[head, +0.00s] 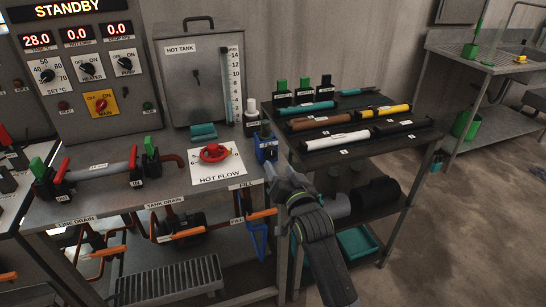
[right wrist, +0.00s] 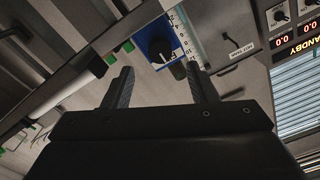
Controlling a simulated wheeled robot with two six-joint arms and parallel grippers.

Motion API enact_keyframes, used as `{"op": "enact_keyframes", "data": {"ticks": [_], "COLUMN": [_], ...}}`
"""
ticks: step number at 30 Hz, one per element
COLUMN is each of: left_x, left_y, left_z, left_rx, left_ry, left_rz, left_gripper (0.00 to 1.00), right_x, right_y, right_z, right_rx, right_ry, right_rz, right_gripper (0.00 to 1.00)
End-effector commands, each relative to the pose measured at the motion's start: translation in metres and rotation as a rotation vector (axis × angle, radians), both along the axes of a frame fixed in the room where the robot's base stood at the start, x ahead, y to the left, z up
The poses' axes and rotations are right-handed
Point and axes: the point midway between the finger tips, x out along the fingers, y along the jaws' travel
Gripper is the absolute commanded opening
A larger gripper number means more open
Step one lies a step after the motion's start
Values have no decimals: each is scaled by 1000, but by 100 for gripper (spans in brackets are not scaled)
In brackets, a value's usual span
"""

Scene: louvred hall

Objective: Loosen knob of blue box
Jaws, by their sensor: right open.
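The blue box (head: 267,152) stands at the right edge of the metal bench in the head view, beside the hot flow plate. In the right wrist view the blue box (right wrist: 146,28) lies just beyond my fingertips, with a dark round knob (right wrist: 160,47) on its face. My right gripper (head: 272,170) is in front of and slightly below the box in the head view. Its fingers are spread apart and empty in the right wrist view (right wrist: 160,72), with the knob lined up between them but apart from both. My left gripper is not in view.
A red valve wheel (head: 214,152) on the hot flow plate (head: 217,170) is close on the left. The hot tank (head: 200,80) stands behind. A dark table (head: 370,145) with several coloured tubes is on the right. An orange-handled pipe (head: 263,213) runs below the bench edge.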

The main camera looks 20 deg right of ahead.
Motion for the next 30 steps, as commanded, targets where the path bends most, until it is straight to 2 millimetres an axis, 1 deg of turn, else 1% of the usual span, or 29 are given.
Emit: {"op": "enact_keyframes", "data": {"ticks": [1,6,12,17,25,26,30], "left_x": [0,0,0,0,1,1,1], "left_y": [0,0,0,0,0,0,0], "left_z": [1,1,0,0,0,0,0], "left_rx": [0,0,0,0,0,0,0], "left_ry": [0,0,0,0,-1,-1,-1], "left_rz": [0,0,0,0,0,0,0], "left_gripper": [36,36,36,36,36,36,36], "right_x": [10,36,57,64,65,64,64], "right_y": [0,1,2,2,2,2,2], "right_z": [1,1,0,0,0,0,0], "right_rx": [-4,-3,-3,-1,-1,-1,-1], "right_ry": [-1,-1,0,-1,-1,-1,-1], "right_rz": [0,0,0,0,0,0,0], "right_gripper": [52,52,52,52,52,51,33]}}
